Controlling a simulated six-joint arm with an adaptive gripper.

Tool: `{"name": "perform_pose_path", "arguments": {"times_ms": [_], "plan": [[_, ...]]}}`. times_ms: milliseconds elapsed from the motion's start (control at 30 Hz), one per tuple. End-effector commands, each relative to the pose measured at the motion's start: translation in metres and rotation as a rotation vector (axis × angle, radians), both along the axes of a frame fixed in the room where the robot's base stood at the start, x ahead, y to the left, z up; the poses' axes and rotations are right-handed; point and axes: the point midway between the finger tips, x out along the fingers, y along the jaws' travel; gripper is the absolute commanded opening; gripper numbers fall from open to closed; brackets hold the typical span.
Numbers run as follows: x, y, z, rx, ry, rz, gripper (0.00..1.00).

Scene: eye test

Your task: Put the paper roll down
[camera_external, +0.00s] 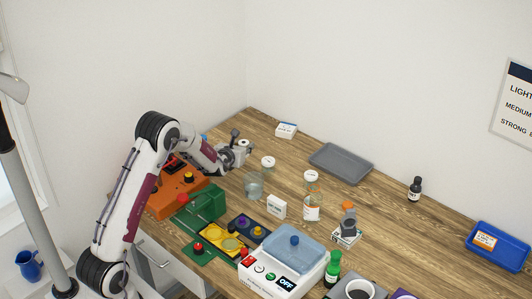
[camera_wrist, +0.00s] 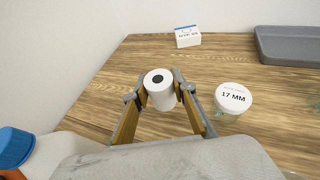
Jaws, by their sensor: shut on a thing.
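The paper roll (camera_wrist: 161,100) is white with a dark round core opening. It sits upright between the two fingertips of my gripper (camera_wrist: 160,92), and the fingers press on its sides. In the external view my gripper (camera_external: 241,150) is over the far left part of the wooden table, and the small white roll (camera_external: 244,143) shows at its tip. The gap between the roll's underside and the table cannot be told clearly.
A white-lidded jar labelled 17 MM (camera_wrist: 233,97) stands close to the right of the roll. A small white box (camera_wrist: 188,37) and a grey tray (camera_wrist: 292,45) lie farther back. Bare wood shows behind the roll. An orange device (camera_external: 170,200) stands under my arm.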

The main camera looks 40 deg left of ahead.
Motion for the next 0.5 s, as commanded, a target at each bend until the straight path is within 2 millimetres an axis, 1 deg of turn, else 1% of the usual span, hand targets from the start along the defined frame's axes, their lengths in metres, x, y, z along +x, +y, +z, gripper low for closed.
{"name": "perform_pose_path", "arguments": {"times_ms": [333, 500], "plan": [[0.0, 0.0, -0.001, 0.0, 0.0, 0.0, 0.06], [0.0, 0.0, -0.013, 0.001, 0.001, 0.001, 0.06]]}}
